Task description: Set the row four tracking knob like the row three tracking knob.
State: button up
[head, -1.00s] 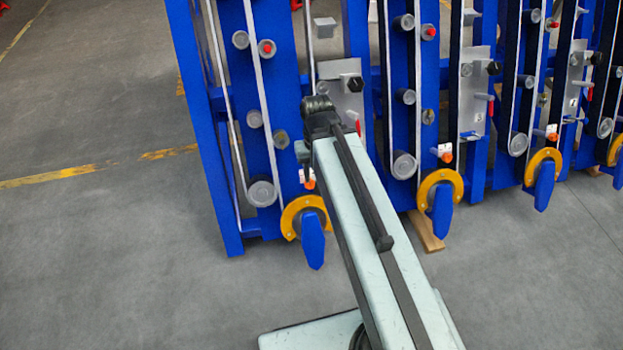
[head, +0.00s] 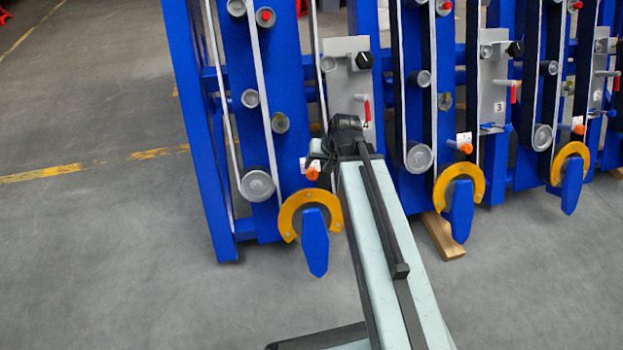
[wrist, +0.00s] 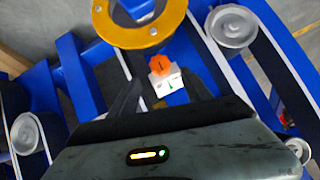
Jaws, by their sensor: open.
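The row four plate, marked 4 (head: 345,95), has a black knob (head: 364,60) at its upper right. The row three plate, marked 3 (head: 493,85), has a similar black knob (head: 515,49). Below each plate is an orange knob on a white block: row four (head: 312,174), row three (head: 466,148). I cannot tell their exact settings at this size. My gripper (wrist: 162,80) is open and empty. In the wrist view an orange knob (wrist: 159,65) with a dark mark, on a white block (wrist: 166,86) with a green mark, lies ahead between the fingers, apart from them.
A yellow ring (head: 288,220) with a blue lever (head: 315,243) is just below the row four orange knob. Belts and grey rollers (head: 257,185) flank it. A red-handled lever (head: 367,108) is on the row four plate.

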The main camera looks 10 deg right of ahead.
aim_at(313, 173)
jog(key=b+x, duration=0.6)
jog(key=x, duration=0.2)
jog(key=shift+b, duration=0.4)
jog(key=shift+r, duration=0.15)
grip_shut()
jog(key=shift+a, duration=0.2)
